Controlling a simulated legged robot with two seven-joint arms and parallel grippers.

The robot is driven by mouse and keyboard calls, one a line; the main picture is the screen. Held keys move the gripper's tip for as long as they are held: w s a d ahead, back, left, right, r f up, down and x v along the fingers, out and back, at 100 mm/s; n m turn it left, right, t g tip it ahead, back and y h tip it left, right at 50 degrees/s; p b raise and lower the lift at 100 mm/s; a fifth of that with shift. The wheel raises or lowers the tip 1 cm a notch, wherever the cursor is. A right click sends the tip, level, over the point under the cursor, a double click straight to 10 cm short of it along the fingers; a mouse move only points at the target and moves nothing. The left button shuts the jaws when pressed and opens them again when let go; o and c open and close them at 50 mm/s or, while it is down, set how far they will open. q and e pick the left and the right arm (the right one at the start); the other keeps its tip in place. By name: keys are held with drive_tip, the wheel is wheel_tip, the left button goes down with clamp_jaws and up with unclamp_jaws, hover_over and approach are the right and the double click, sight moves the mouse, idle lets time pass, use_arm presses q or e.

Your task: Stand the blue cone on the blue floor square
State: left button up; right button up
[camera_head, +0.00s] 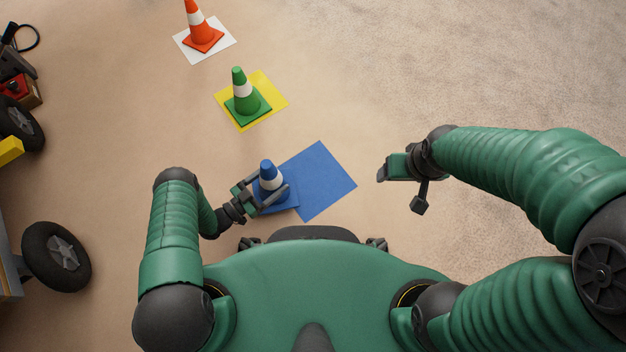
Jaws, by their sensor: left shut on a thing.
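The blue cone (267,169) with a white band stands upright in front of me. My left gripper (267,193) is shut on it, with a finger on each side of the cone. The blue floor square (325,178) lies flat just to the right. The cone's base overlaps the left part of the square in the picture; I cannot tell whether it touches the floor. The square's left corner is hidden by the cone. My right gripper (400,186) is to the right of the square, away from the cone, and holds nothing that I can see; its jaw gap is unclear.
A green cone (243,97) stands on a yellow square (268,88) farther off. An orange cone (201,34) stands on a white square (183,46) beyond it. A wheeled cart with a black wheel (56,257) is at the left edge. The floor at upper right is clear.

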use_arm(q)
drive_tip(key=w+d+f+b, duration=0.1)
drive_tip(key=w+d+b, duration=0.1)
drive_tip(key=d+b, duration=0.1)
drive_tip(key=w+d+f+b, duration=0.2)
drive_tip(key=d+b, duration=0.2)
drive_tip(key=d, duration=0.2)
drive_tip(key=w+d+f+b, duration=0.2)
drive_tip(key=d+b, duration=0.1)
drive_tip(key=d, duration=0.1)
drive_tip(key=shift+w+d, duration=0.25)
drive_tip(key=shift+w, duration=0.15)
drive_tip(key=shift+r, duration=0.2)
drive_tip(key=o, duration=2.1)
drive_tip(key=shift+f, duration=0.1)
